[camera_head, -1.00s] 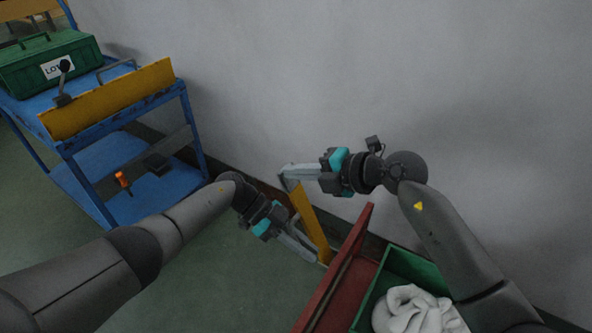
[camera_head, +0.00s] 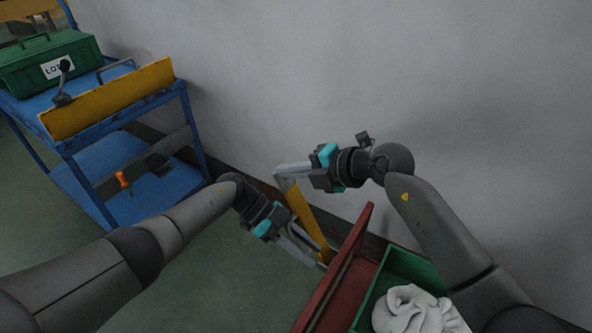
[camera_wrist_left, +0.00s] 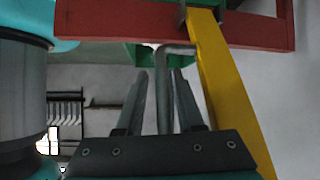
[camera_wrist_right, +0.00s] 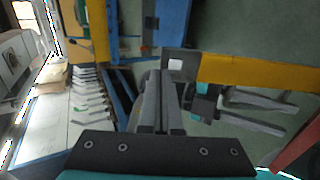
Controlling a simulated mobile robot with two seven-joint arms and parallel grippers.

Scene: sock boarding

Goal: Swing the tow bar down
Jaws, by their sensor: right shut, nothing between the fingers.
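The yellow tow bar (camera_head: 307,217) stands tilted at the end of the red frame (camera_head: 345,270), its top leaning left toward the cart. It crosses the left wrist view (camera_wrist_left: 226,85) and the right wrist view (camera_wrist_right: 262,73). My right gripper (camera_head: 279,171) is shut and empty against or very near the bar's upper end; contact is unclear. My left gripper (camera_head: 318,256) is open low beside the bar's foot. In the left wrist view, a bent grey metal pin (camera_wrist_left: 165,90) stands between its separated fingers, with gaps on both sides.
A green bin (camera_head: 408,265) holding white cloth (camera_head: 412,309) sits beside the red frame. A blue cart (camera_head: 130,180) with a green box (camera_head: 50,62) stands at left. The grey wall (camera_head: 400,80) is close behind my right arm. Floor between cart and frame is clear.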

